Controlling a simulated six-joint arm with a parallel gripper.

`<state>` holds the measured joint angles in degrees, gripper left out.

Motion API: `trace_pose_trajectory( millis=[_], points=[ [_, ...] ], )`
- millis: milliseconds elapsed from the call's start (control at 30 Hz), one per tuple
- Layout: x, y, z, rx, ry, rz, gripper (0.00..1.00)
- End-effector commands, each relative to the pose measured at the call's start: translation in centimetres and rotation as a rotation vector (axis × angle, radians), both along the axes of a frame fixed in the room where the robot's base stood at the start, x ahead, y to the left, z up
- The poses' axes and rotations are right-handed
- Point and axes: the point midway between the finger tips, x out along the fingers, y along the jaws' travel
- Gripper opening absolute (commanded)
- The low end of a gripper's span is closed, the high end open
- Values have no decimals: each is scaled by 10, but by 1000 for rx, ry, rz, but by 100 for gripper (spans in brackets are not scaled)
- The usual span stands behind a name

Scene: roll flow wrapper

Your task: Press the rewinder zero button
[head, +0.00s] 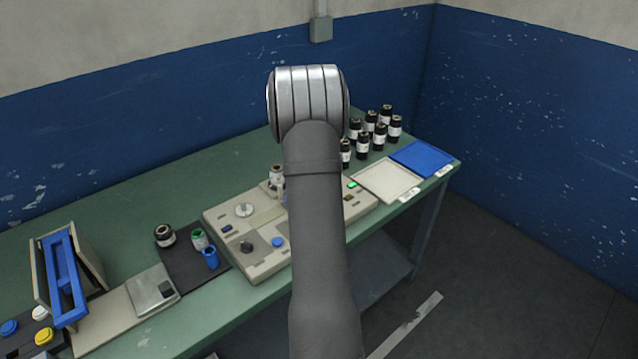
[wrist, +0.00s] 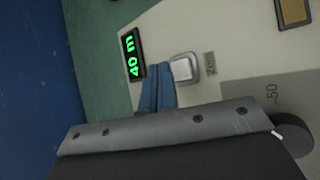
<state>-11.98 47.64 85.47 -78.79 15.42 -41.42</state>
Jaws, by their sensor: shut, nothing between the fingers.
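The zero button is a pale, square button (wrist: 182,69) in a grey frame on the beige panel in the wrist view. A small label (wrist: 210,63), seemingly "ZERO" turned sideways, sits beside it. A black display (wrist: 133,55) shows green "40 m" on its other side. My gripper (wrist: 156,68) has blue fingers, shut and empty, with their tips between the display and the button. The tips lie close beside the button in the picture; I cannot tell their height or any contact. In the head view my arm hides the gripper and part of the beige rewinder (head: 246,258).
Several dark rolls (head: 378,141) stand behind a white tray (head: 385,182) and a blue tray (head: 424,157) at the right. A blue-framed unit (head: 61,272) stands farther left.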

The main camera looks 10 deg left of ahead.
Motion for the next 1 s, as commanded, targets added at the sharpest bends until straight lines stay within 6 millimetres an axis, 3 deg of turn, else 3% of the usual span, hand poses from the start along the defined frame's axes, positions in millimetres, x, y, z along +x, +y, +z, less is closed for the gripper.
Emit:
trace_pose_trajectory(
  millis=[1000],
  points=[
    [0,0,-10,0,1,-1,0]
  ],
)
